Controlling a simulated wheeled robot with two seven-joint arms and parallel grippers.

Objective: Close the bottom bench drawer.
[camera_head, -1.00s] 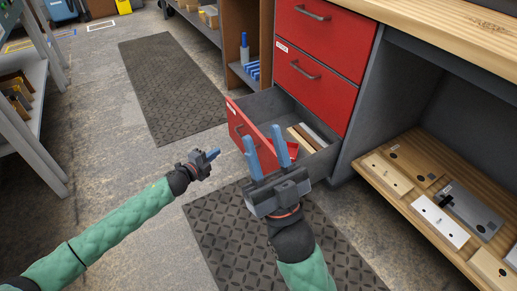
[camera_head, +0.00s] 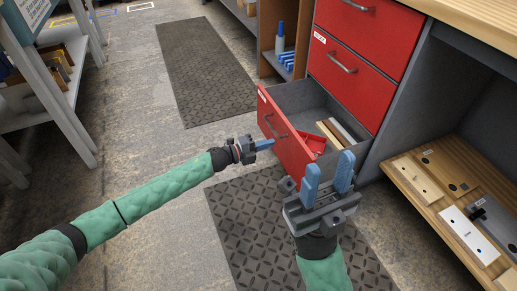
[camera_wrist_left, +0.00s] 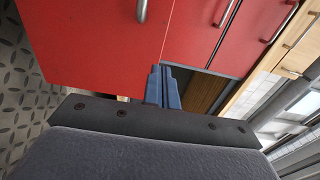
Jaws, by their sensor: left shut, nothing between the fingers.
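The bottom bench drawer (camera_head: 279,128) is pulled out, its red front facing left, with a handle on it. Red, wooden and grey pieces lie inside. My left gripper (camera_head: 270,144) is shut and empty, its blue fingertips close to the drawer front; I cannot tell whether they touch. In the left wrist view the shut fingers (camera_wrist_left: 162,75) point at the red drawer front (camera_wrist_left: 95,45), near its edge, with a handle above. My right gripper (camera_head: 328,168) is open and empty; it is in front of the drawer's near side in the head view.
Two red drawers (camera_head: 345,65) above are shut. An open shelf (camera_head: 420,200) with several plates and boards is at the right. Dark mats (camera_head: 205,75) lie on the floor. A grey rack (camera_head: 50,100) stands at the left, with free floor between.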

